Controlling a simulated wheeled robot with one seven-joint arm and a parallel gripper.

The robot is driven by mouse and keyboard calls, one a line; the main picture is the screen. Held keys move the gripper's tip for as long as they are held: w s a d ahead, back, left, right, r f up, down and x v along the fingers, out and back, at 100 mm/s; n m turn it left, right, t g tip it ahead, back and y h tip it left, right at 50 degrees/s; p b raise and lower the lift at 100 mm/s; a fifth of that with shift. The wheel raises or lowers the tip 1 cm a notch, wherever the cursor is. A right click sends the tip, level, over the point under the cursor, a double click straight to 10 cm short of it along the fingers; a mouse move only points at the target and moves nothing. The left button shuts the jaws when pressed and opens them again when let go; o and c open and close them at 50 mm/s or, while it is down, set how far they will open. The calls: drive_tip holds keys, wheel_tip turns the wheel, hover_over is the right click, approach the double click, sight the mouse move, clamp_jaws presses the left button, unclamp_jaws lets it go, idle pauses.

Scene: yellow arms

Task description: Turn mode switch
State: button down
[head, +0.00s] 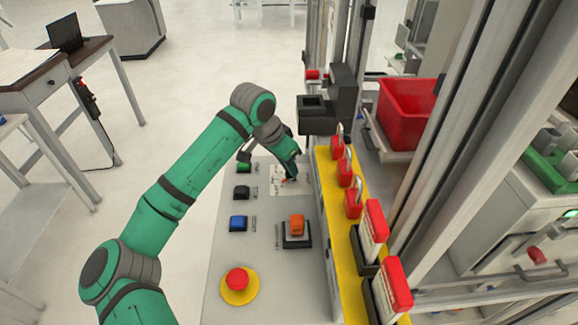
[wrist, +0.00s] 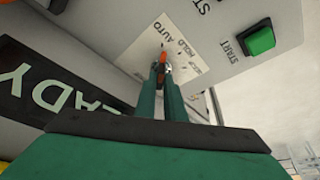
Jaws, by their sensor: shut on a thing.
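The mode switch (wrist: 163,58) shows in the wrist view as a small orange-red knob on a white label plate (wrist: 188,52). The plate carries the word AUTO and other lettering. My gripper (wrist: 165,74) is shut on the knob, with a green finger on each side of it; the fingers hide part of the switch. In the head view my gripper (head: 291,179) reaches down to the plate (head: 280,188) on the grey control panel (head: 218,268). The knob's exact pointing direction is hard to tell.
A green START button (wrist: 258,40) is beside the plate. The panel also has a black button (head: 241,193), a blue button (head: 238,223), an orange rocker (head: 296,225) and a red emergency stop (head: 237,279).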

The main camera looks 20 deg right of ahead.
drive_tip(key=m, duration=0.2)
drive_tip(key=m+g, duration=0.1)
drive_tip(key=m, duration=0.1)
drive_tip(key=shift+w+g+h, duration=0.15)
drive_tip(key=shift+g+h, duration=0.15)
drive_tip(key=shift+w+m+g, duration=0.1)
drive_tip(key=shift+m+g, duration=0.6)
drive_tip(key=shift+m, duration=1.1)
drive_tip(key=c, duration=1.8)
unclamp_jaws()
drive_tip(key=shift+c, duration=0.2)
drive_tip(key=v, duration=1)
drive_tip(key=shift+r, duration=0.4)
drive_tip(key=shift+w, duration=0.1)
